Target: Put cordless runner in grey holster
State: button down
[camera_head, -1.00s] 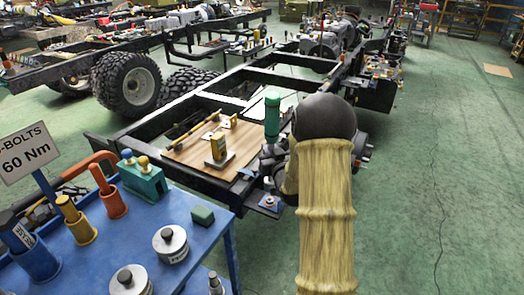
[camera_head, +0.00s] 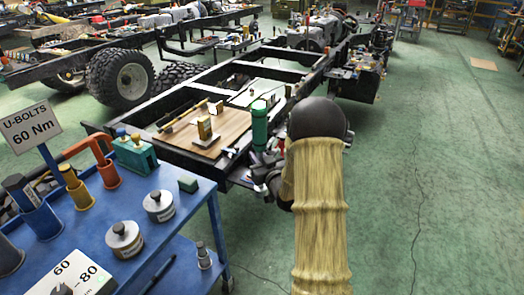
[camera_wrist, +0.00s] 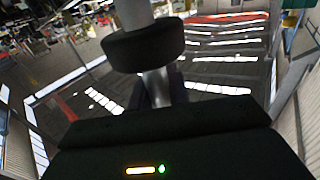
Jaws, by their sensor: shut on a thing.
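My gripper (camera_head: 262,162) is shut on an upright tool, taken to be the cordless runner. Its green cylinder (camera_head: 260,124) rises above the jaws in the head view. In the wrist view the held tool shows a pale shaft and a thick dark collar (camera_wrist: 144,46); its lower end is hidden by my gripper. The grey holster (camera_head: 8,257) appears as a dark grey cup at the left edge of the blue cart, partly cut off. My gripper is well to the right of it, beside the chassis end.
The blue cart (camera_head: 185,222) carries a blue holster (camera_head: 40,221), a yellow holster (camera_head: 79,194), an orange holster (camera_head: 108,174), round weights and a U-bolts sign (camera_head: 30,127). A wooden board (camera_head: 226,130) lies on the chassis. Green floor at right is clear.

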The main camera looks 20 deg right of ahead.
jog(key=s+a+f+n+g+y, duration=0.7)
jog(key=s+a+f+n+y, duration=0.3)
jog(key=s+a+f+y, duration=0.4)
notch_tip(320, 180, down, 2)
jog(key=shift+s+a+n+g, duration=0.3)
jog(key=shift+s+a, duration=0.55)
jog(key=shift+s, duration=0.35)
